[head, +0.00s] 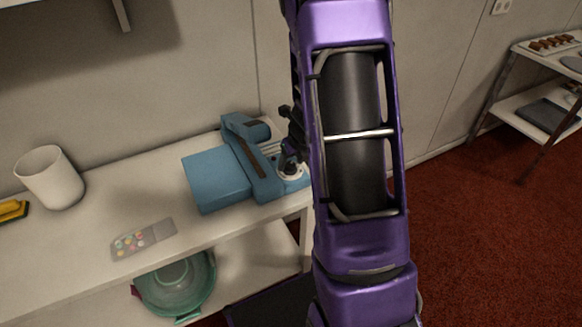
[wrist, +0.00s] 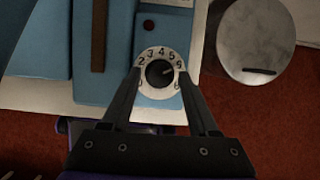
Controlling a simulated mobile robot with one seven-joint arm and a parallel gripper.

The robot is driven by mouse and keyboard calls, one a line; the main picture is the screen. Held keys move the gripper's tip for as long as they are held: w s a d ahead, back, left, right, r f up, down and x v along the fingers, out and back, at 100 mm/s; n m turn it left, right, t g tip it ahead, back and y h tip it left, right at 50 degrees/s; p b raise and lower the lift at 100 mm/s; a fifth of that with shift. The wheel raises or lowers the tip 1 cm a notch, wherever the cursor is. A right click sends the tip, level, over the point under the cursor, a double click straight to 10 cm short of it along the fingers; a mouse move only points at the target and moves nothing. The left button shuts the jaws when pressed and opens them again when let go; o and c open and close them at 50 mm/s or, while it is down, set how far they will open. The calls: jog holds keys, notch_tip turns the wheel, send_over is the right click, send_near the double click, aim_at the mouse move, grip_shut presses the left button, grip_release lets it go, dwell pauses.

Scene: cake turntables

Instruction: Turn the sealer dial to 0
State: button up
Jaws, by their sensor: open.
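The blue sealer (head: 213,180) sits on the white counter near its right end. Its dial is a black knob (wrist: 159,73) on a white ring with printed numbers, of which 2 to 6 read along the upper arc. A light mark on the knob points right, close below the 6; the exact setting is hard to read. In the wrist view my gripper (wrist: 159,77) is open, its fingertips on the left and right of the knob, over the ring. I cannot tell whether they touch it. In the head view my gripper (head: 290,148) partly covers the dial.
A white cup (head: 50,178) and a card with coloured dots (head: 143,239) are on the counter to the left. A green bowl (head: 176,284) is on the shelf below. A round marbled disc (wrist: 255,38) lies right of the sealer in the wrist view.

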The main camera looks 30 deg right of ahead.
jog(key=shift+w+f, duration=0.2)
jog(key=shift+f, duration=0.25)
grip_shut()
